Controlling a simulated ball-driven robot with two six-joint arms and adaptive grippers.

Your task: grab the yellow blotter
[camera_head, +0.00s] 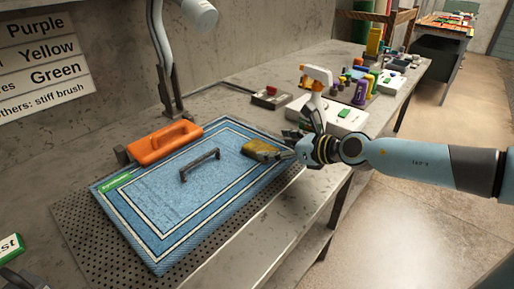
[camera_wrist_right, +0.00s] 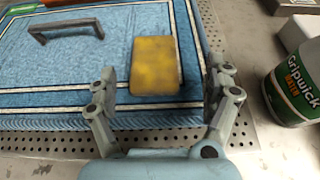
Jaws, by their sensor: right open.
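The yellow blotter (camera_head: 259,148), a worn yellow rectangular block, lies on the right part of a blue rug (camera_head: 150,240) with white border lines. It also shows in the right wrist view (camera_wrist_right: 153,65). My right gripper (camera_head: 291,143) reaches in from the right at the blotter's near end. In the right wrist view my right gripper (camera_wrist_right: 164,82) is open, with one finger on each side of the blotter and a gap at both sides. Nothing is held. My left gripper is not in view.
A dark handle (camera_head: 199,165) stands on the rug, and an orange-handled tool (camera_head: 164,141) lies at its back edge. A spray bottle (camera_head: 316,90) stands behind my right gripper. A perforated plate (camera_head: 95,240) lies under the rug. Several coloured bottles stand farther back.

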